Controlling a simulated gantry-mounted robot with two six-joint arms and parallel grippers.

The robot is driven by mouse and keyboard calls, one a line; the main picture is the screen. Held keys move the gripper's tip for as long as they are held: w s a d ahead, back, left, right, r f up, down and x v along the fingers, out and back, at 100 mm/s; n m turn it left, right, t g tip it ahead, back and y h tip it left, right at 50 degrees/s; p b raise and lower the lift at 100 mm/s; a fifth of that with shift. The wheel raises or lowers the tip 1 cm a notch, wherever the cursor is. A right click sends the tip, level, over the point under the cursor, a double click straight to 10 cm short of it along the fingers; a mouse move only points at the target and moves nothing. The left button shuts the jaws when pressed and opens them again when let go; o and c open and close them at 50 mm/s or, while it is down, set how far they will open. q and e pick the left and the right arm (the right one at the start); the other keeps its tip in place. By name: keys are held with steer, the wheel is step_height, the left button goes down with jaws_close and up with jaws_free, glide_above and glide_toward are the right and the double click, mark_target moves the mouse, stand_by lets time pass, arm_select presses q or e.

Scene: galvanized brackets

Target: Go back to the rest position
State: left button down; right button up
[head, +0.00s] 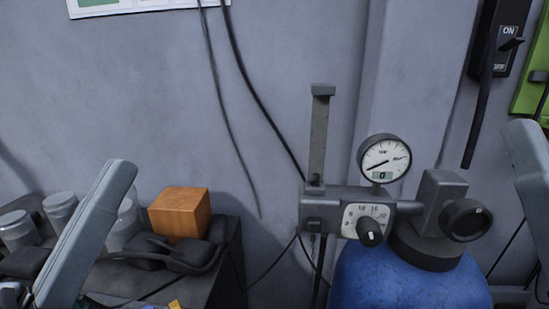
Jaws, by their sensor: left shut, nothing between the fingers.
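My left arm comes in at the lower left, and its grey link slants up across the shelf. A small part of my left gripper (14,293) shows at the bottom left corner; it is shut, with nothing seen in it, and most of it is cut off by the frame edge. My right arm's grey link shows at the right edge; my right gripper cannot be made out. No galvanized bracket can be clearly identified.
A blue tank (410,285) with a regulator, a dial gauge (384,159) and a knob stands at centre right. An orange-brown block (180,215) and several grey jars sit on a dark bench at left. Cables hang down the grey wall. A switch box (498,40) is at upper right.

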arm_select(q)
steer(key=s+a+r+n+t+y, duration=0.2)
steer(key=a+r+t+y, duration=0.15)
steer(key=a+y, duration=0.4)
step_height(320, 180, up, 18)
steer(key=d+m+p, duration=0.1)
steer(key=d+p, duration=0.1)
steer(key=p, duration=1.5)
steer(key=shift+w+f+y+p, duration=0.2)
steer(key=shift+w+y+p, duration=0.1)
steer(key=shift+y, duration=0.15)
steer(key=shift+g, duration=0.25)
